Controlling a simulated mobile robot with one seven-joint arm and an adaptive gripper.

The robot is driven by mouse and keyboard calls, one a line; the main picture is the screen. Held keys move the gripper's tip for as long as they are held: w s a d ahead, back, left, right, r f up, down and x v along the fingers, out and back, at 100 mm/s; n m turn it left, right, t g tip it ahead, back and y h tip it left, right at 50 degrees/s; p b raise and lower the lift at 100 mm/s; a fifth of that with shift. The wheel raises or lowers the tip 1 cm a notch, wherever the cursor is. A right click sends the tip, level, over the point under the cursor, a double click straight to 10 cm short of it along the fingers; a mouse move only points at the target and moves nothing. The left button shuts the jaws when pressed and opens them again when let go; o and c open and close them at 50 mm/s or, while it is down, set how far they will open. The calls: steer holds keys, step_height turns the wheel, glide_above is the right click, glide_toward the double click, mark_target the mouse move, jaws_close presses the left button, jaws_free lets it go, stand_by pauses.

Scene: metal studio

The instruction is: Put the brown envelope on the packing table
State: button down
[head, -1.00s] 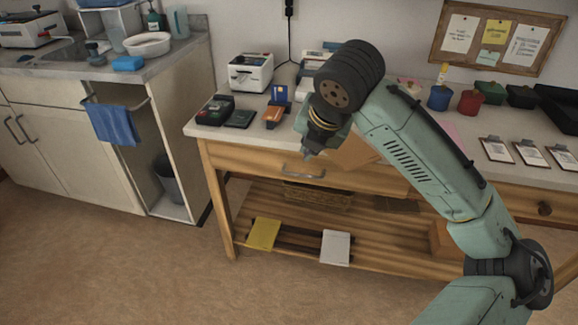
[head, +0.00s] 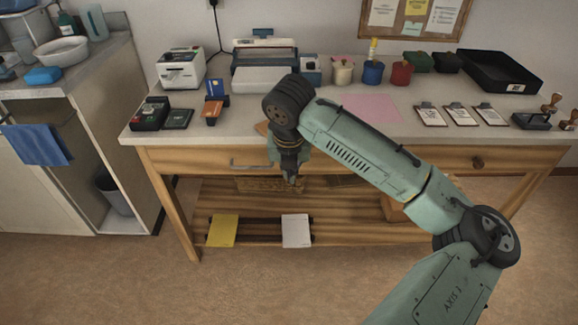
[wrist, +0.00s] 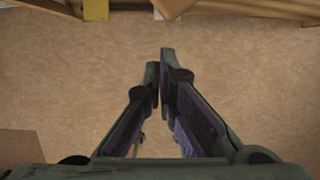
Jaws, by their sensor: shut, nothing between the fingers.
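The packing table (head: 225,153) is a wooden bench with a pale top, a drawer front and a slatted lower shelf. A small brown patch (head: 262,128), seemingly the brown envelope, shows at the tabletop's front edge. My arm hides most of it, so I cannot tell how far it lies on the top. My gripper (head: 292,186) points down in front of the drawer, below the tabletop's edge. In the wrist view its fingers (wrist: 165,75) are shut and empty, with floor beyond. A flat brown shape (wrist: 20,150) lies at lower left there; I cannot tell what it is.
A label printer (head: 182,68), a card terminal (head: 150,114) and a pink sheet (head: 370,108) are on the tabletop. Clipboards (head: 461,115) and a black tray (head: 502,72) stand at right. Yellow (head: 222,230) and white pads (head: 296,230) lie on the lower shelf. Floor in front is clear.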

steer(key=shift+w, duration=0.95)
steer(key=w+p, duration=0.2)
steer(key=w, duration=0.5)
steer(key=shift+w, duration=0.25)
steer(key=shift+s+a, duration=0.1)
steer(key=shift+a, duration=0.05)
